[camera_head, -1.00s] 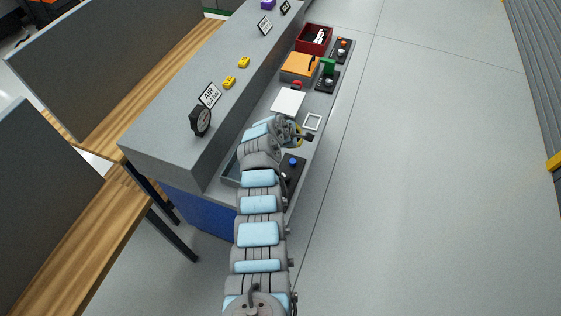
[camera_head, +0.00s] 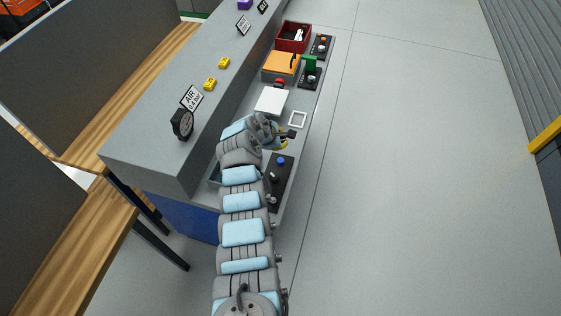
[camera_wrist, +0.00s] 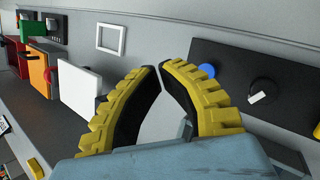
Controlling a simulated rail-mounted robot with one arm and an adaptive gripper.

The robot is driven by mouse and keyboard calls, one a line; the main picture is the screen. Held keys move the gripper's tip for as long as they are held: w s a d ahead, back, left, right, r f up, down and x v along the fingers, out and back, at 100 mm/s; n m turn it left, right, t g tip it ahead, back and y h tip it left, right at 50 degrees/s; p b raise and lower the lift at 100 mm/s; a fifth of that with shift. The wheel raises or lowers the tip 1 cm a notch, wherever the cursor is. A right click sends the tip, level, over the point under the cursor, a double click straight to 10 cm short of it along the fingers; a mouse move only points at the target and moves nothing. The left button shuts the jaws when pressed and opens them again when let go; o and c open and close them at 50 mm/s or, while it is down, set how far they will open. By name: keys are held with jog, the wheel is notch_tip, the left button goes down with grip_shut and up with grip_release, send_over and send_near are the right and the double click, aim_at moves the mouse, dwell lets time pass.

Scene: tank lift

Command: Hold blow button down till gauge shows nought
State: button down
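A blue button (camera_head: 281,160) sits on a black panel (camera_head: 279,190) on the bench's low front ledge. In the wrist view the blue button (camera_wrist: 207,70) shows just right of my fingertips, partly behind the right finger. I see no contact with it. A round dark gauge (camera_head: 182,124) stands on the raised shelf beside an AIR sign (camera_head: 191,98); its needle is not readable. My gripper (camera_wrist: 160,67) has yellow, black-lined fingers. Their tips nearly meet, with nothing between them. In the head view my gripper (camera_head: 284,138) is over the ledge, beyond the blue button.
A knob (camera_wrist: 262,91) with a white mark shares the black panel. The floor to the right is clear.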

aim_at(282, 157)
notch_tip(282, 157, down, 6)
jog(key=b, duration=0.4)
jog(key=shift+f+b, duration=0.45)
jog(key=shift+f, duration=0.2)
jog(key=shift+f, duration=0.15)
dwell(0.8)
jog(key=shift+f, duration=0.25)
jog(key=shift+f, duration=0.45)
dwell(2.0)
jog(key=shift+r, duration=0.1)
jog(key=shift+r+p, duration=0.8)
jog(key=shift+p, duration=0.05)
